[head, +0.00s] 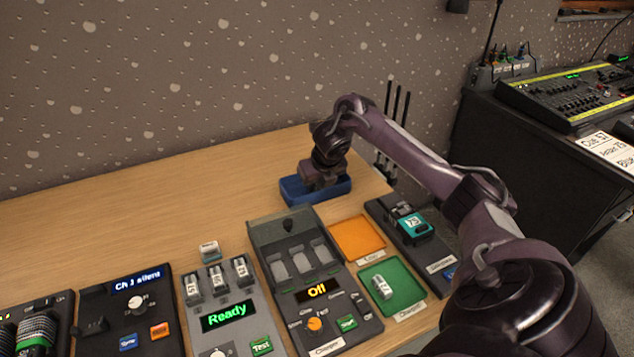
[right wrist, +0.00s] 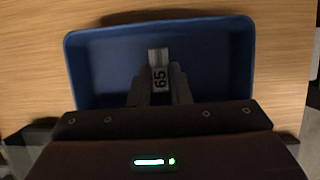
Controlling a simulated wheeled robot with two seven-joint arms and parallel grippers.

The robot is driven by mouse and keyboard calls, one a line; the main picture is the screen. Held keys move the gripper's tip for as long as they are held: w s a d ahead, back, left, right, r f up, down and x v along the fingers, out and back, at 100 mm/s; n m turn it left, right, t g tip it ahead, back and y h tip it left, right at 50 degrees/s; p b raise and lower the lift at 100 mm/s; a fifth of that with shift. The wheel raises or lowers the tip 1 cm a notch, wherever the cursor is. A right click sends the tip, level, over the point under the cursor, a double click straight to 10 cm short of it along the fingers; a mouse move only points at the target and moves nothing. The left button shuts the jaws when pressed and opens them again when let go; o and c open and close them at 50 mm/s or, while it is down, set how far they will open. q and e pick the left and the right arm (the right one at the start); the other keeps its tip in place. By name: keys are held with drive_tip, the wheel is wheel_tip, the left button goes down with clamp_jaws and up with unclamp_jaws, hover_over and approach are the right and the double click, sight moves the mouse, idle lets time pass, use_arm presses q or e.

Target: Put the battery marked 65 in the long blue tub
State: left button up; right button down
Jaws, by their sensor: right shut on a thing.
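The long blue tub (head: 293,190) stands at the back right of the table. In the right wrist view the tub (right wrist: 95,65) fills the middle, its floor bare apart from what my gripper holds. My right gripper (head: 318,187) is over the tub, pointing down. In the right wrist view my right gripper (right wrist: 160,92) is shut on the battery marked 65 (right wrist: 159,70), which shows its label between the fingers. I cannot tell whether the battery touches the tub floor. My left gripper is in neither view.
A charger (head: 290,240) reading Off has empty bays. A tester (head: 205,320) reading Ready holds several batteries. An orange tray (head: 357,237) is empty; a green tray (head: 405,285) holds one battery. A teal device (head: 413,226) marked 73 sits at right. Bare table lies left of the tub.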

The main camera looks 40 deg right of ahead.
drive_tip(key=shift+f, duration=0.15)
drive_tip(key=c, duration=1.3)
unclamp_jaws()
drive_tip(key=shift+c, duration=0.2)
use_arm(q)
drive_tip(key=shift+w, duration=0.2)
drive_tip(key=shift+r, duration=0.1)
